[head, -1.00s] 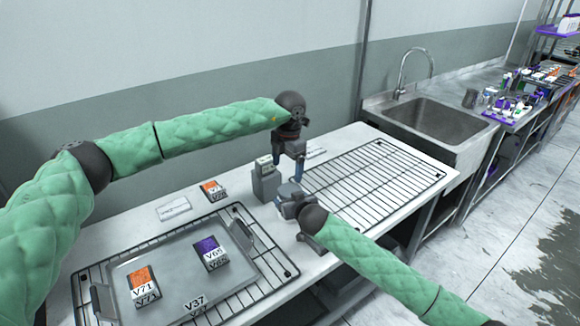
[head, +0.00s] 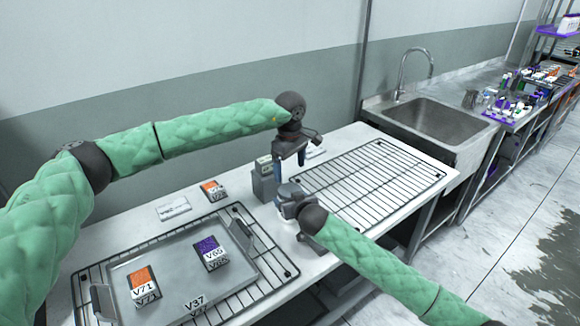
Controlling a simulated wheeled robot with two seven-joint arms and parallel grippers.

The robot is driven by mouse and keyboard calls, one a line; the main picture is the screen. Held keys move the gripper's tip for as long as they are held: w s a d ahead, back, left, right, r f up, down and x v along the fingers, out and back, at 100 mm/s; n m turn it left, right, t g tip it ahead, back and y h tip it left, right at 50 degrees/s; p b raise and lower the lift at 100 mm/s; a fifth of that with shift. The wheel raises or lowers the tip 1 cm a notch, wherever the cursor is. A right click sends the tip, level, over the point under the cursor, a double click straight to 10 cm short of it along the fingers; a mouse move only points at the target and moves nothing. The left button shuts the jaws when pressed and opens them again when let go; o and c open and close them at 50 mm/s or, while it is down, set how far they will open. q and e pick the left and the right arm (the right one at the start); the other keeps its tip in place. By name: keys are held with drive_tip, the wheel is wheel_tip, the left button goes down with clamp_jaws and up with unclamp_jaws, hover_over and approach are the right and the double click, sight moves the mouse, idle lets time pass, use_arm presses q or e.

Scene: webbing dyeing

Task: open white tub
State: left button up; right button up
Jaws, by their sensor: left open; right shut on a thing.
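A small white thing that looks like the white tub (head: 287,213) shows at the front part of the table, mostly hidden by my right gripper (head: 286,196). My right gripper is shut on it from the right side. Its lid and contents cannot be made out. My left gripper (head: 289,168) is above and slightly behind my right gripper, pointing down. Its two blue-tipped fingers are spread, with nothing seen between them.
A grey box (head: 264,186) stands close left of both grippers. An empty wire rack (head: 372,178) lies to the right, before a sink (head: 440,128). At left, a metal tray (head: 185,275) carries an orange block (head: 141,280) and a purple block (head: 208,247).

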sight(290, 190)
use_arm(q)
drive_tip(key=shift+m, duration=1.1)
drive_tip(key=shift+f, duration=0.15)
drive_tip(key=shift+f, duration=3.85)
drive_tip(key=c, duration=1)
drive_tip(key=n, duration=0.6)
drive_tip(key=o, duration=1.1)
